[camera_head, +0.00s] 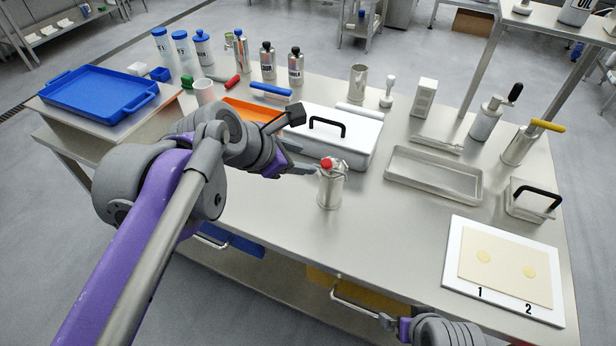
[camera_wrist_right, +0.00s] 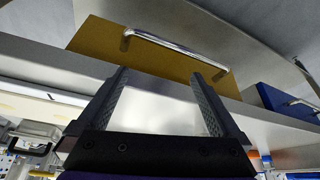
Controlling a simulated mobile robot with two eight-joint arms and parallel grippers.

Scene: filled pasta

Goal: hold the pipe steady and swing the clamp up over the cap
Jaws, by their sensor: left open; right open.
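A short upright metal cylinder (camera_head: 331,188) stands near the table's front edge in the head view, with a red part (camera_head: 327,164) on top. It may be the pipe; I cannot make out the clamp or the cap. My left gripper (camera_head: 308,161) is open just left of the cylinder, its fingers pointing towards it; I cannot tell whether they touch. My right gripper (camera_wrist_right: 160,82) is open and empty in the right wrist view, below the table's front edge and facing a yellow drawer front (camera_wrist_right: 165,72). Only part of the right arm shows at the head view's bottom.
A white lidded box (camera_head: 340,140) stands behind the cylinder. A metal tray (camera_head: 430,178) and a white board (camera_head: 455,262) with a dough sheet are to the right. A blue tray (camera_head: 98,92) is far left. The table front between cylinder and board is clear.

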